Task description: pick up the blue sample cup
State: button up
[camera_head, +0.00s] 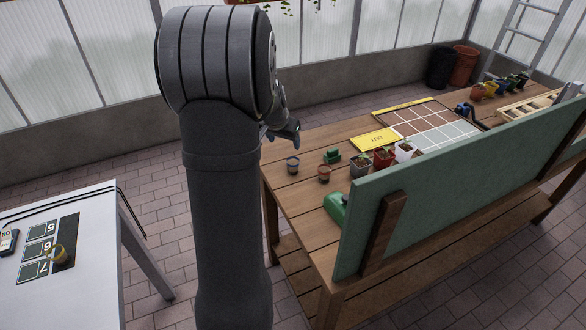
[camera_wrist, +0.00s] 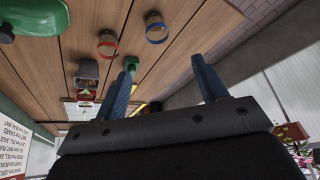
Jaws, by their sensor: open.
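The blue sample cup, a small clear cup with a blue rim and dark contents (camera_head: 293,165), stands upright on the wooden bench near its left end. In the wrist view the blue-rimmed cup (camera_wrist: 157,28) is at the top, beyond the fingers. My gripper (camera_wrist: 165,83) is open, with two blue fingers spread apart and nothing between them. In the head view my gripper (camera_head: 289,130) is partly hidden behind my arm and appears above the bench's left end, apart from the cup.
A red-rimmed cup (camera_head: 324,174) stands close to the right of the blue one. A green block-like object (camera_head: 332,156), potted seedlings (camera_head: 383,157) and a green tool (camera_head: 336,207) are nearby. A green panel (camera_head: 450,185) borders the bench. Another cup (camera_head: 57,253) is on the white table.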

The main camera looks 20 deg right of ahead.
jog(key=r, duration=0.2)
jog(key=g, duration=0.1)
send_near(292, 161)
jog(key=shift+s+d+f, duration=0.25)
jog(key=shift+s+f, duration=0.1)
jog(key=shift+f, duration=0.25)
jog(key=shift+s+d+f, duration=0.25)
jog(key=shift+s+f, duration=0.1)
jog(key=shift+f, duration=0.25)
jog(key=shift+x, duration=2.6)
jog(key=shift+w+a, duration=0.15)
jog(key=shift+c, duration=0.5)
jog(key=c, duration=1)
